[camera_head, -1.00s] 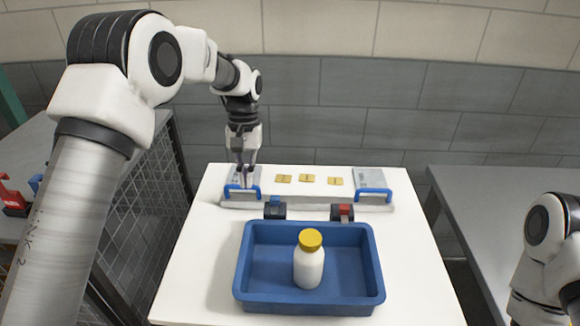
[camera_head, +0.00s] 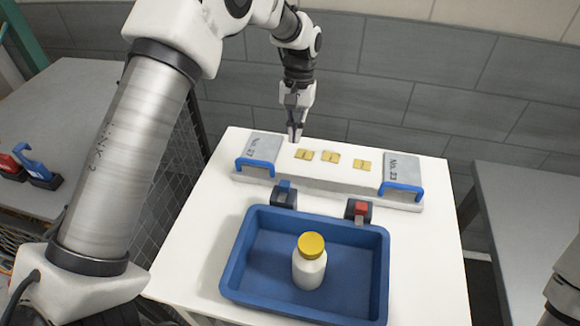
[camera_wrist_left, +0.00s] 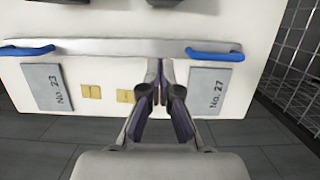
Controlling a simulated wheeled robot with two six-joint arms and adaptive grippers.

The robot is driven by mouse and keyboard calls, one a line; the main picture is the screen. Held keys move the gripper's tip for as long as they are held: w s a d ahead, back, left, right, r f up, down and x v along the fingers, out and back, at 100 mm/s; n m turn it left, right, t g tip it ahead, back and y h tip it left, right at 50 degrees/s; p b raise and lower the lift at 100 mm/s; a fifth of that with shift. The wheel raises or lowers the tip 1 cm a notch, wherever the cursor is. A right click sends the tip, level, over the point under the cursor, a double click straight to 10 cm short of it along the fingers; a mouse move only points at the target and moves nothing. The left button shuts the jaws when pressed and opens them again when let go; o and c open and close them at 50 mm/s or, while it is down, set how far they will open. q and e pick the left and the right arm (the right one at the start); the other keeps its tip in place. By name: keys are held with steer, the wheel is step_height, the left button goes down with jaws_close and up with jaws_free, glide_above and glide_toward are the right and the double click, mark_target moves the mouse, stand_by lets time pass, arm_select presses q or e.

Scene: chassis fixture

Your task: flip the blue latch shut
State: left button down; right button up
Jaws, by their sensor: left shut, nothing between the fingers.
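A small blue latch (camera_head: 285,190) on a dark base stands on the white table, in front of the grey chassis rail's left half. Its lever looks small here, and I cannot tell its exact angle. My left gripper (camera_head: 295,138) points down behind the rail, between the No. 27 plate and the gold pads, apart from the latch. Its fingers are shut and empty. In the left wrist view the shut fingertips (camera_wrist_left: 161,72) are by the rail, left of the No. 27 plate. My right gripper is out of view; only part of that arm shows at the right edge.
A red latch (camera_head: 358,209) stands right of the blue one. Blue handles (camera_head: 254,163) (camera_head: 402,189) arch at both rail ends. A blue tray (camera_head: 236,262) holding a yellow-capped white bottle (camera_head: 310,268) lies in front. Another red and blue pair (camera_head: 38,170) sits on the left table.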

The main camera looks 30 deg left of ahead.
mark_target(283, 191)
arm_select(q)
steer(key=s+d+f+p, duration=0.1)
steer(key=s+f+p, duration=0.2)
steer(key=s+f, duration=0.3)
steer(key=shift+f+p, duration=0.3)
steer(key=shift+p, duration=0.05)
steer(key=shift+d+f, duration=0.1)
